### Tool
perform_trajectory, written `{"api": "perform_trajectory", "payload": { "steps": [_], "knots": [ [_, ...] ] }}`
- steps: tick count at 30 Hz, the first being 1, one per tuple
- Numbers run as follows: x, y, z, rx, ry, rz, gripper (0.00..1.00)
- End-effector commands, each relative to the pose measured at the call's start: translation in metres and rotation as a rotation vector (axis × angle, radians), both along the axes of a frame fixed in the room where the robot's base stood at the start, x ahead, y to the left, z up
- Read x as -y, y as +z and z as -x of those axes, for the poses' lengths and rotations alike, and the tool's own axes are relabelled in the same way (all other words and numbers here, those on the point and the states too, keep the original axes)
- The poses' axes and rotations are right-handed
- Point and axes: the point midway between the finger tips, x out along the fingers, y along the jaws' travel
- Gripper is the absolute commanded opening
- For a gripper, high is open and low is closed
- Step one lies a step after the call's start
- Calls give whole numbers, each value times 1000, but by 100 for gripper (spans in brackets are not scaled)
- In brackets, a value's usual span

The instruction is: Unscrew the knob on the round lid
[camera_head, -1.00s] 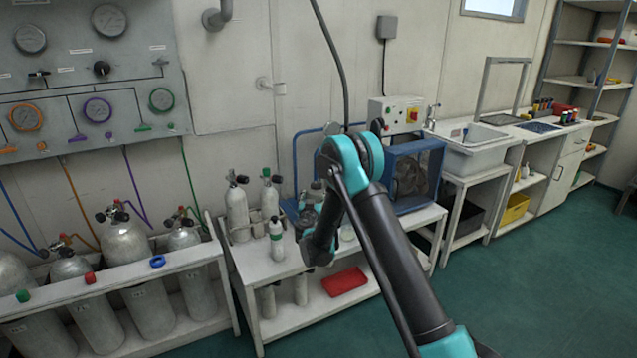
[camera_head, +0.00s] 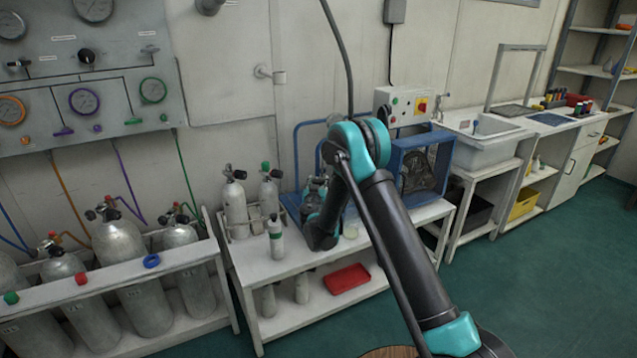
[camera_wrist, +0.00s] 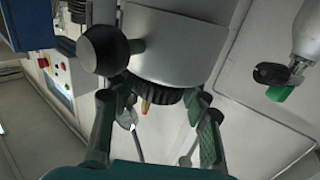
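In the wrist view, a grey round metal body (camera_wrist: 185,45), possibly the round lid, fills the top middle. A black ball-ended handle (camera_wrist: 103,50) juts from its left side. A black ribbed knob (camera_wrist: 165,94) shows at its lower edge. My gripper (camera_wrist: 155,108) has its two fingers apart, one on each side of the ribbed knob. I cannot tell if they touch it. A small orange-tipped part shows just below the knob. In the head view, my arm reaches down over the white bench (camera_head: 290,266); my fingers and the lid are hidden or too small there.
Small grey cylinders (camera_head: 235,207) stand left of my arm on the bench, and a blue-framed box (camera_head: 418,165) stands right. A red tray (camera_head: 347,279) lies on the lower shelf. Large cylinders (camera_head: 120,246) stand in a rack at left. Green floor is open at right.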

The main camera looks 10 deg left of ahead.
Motion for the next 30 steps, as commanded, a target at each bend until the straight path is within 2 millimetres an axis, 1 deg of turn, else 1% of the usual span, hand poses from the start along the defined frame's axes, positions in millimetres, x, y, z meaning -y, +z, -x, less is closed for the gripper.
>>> {"api": "perform_trajectory", "payload": {
  "steps": [1,6,7,13,17,30],
  "knots": [
    [0,0,0,0,0,0,36],
    [0,0,0,0,0,0,15],
    [0,0,0,0,0,0,14],
    [1,0,0,0,13,0,14],
    [1,0,0,0,53,0,14],
    [2,0,0,0,315,0,14]
  ]
}}
